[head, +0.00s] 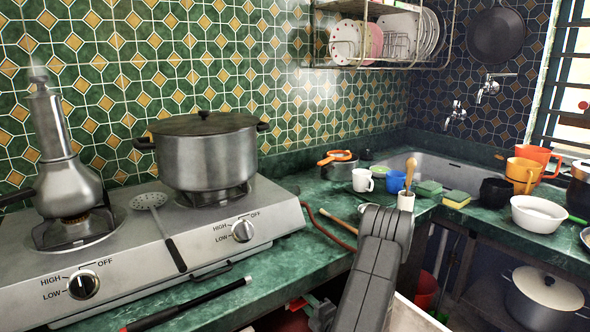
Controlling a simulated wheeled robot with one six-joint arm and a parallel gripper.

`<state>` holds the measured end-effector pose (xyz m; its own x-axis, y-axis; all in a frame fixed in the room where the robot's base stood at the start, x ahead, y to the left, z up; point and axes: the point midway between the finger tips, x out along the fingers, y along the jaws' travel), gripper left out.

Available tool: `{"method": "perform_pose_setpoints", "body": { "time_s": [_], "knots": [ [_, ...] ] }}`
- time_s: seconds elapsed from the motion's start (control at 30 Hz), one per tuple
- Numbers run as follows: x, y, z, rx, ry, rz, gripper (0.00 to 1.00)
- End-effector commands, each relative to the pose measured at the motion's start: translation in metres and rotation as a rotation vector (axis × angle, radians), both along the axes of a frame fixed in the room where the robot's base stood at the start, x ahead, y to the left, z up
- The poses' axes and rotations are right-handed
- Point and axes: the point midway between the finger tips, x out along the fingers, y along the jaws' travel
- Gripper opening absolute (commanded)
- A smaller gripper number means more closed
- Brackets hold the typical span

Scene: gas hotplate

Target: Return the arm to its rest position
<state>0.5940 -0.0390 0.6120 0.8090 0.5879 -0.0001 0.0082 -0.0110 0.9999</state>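My grey arm (372,265) rises from the bottom edge, right of centre, in front of the green counter. Its bent joint stands near the sink's front corner. A smaller dark grey part at the bottom, left of the arm, looks like part of it. I cannot make out my gripper's fingers, so its opening and anything in it are hidden.
The gas hotplate (215,262) holds a metal kettle (70,180) over an orange glow and a lidded pot (207,155). A slotted spoon (152,203) lies across it. Cups and sponges crowd the sink (440,168). A black-handled tool (190,305) lies along the counter's front.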

Motion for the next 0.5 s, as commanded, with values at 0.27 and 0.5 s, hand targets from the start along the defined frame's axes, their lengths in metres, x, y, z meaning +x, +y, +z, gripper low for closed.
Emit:
{"method": "perform_pose_setpoints", "body": {
  "time_s": [0.27,0.5],
  "knots": [
    [-0.045,-0.034,0.0,0.003,0.003,-0.004,0.33],
    [-0.078,-0.057,0.0,0.002,0.002,-0.004,0.33]
  ]
}}
